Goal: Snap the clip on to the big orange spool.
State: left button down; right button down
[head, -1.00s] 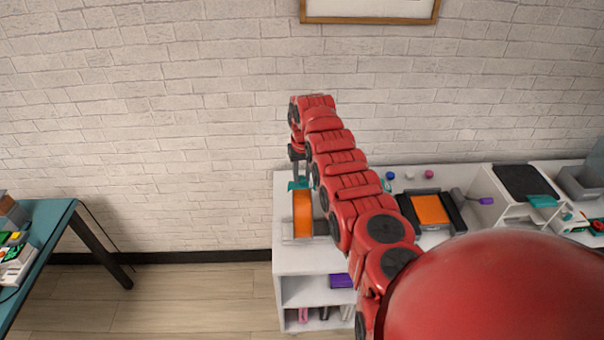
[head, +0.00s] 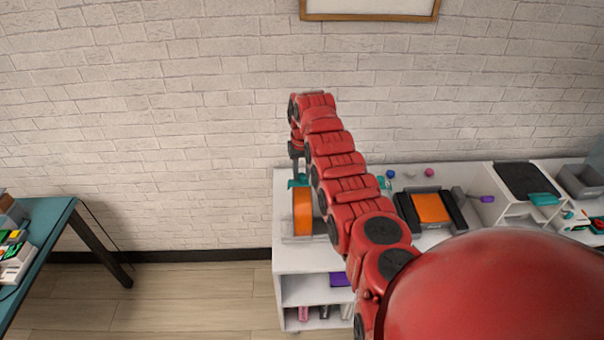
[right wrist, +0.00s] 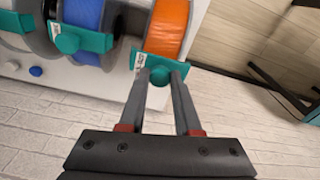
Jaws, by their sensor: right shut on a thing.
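The big orange spool (head: 303,212) stands upright in a holder at the left end of the white cabinet top. It also shows in the right wrist view (right wrist: 167,26). The teal clip (head: 298,184) lies across the spool's upper edge, and it also shows in the right wrist view (right wrist: 189,67). My right gripper (head: 297,177) points down from above and is shut on the clip's rounded knob. Its fingertips also show in the right wrist view (right wrist: 161,76). I cannot tell whether the clip is fully snapped on. My left gripper is not in view.
A blue spool (right wrist: 82,15) with its own teal clip (right wrist: 83,42) stands beside the orange one. The brick wall is close behind. A black device with an orange plate (head: 431,208) and a grey bin (head: 583,181) stand farther right. A teal table (head: 45,228) is at the left.

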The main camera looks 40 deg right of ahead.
jog(key=shift+f+b, duration=0.6)
jog(key=shift+f, duration=0.1)
dwell(0.5)
jog(key=shift+f+b, duration=0.6)
jog(key=shift+b, duration=0.2)
dwell(0.8)
jog(key=shift+c, duration=0.2)
grip_release()
jog(key=shift+r, duration=0.15)
dwell(0.4)
jog(key=shift+r+b, duration=0.45)
jog(key=shift+r, duration=2.95)
grip_shut()
jog(key=shift+f, duration=0.2)
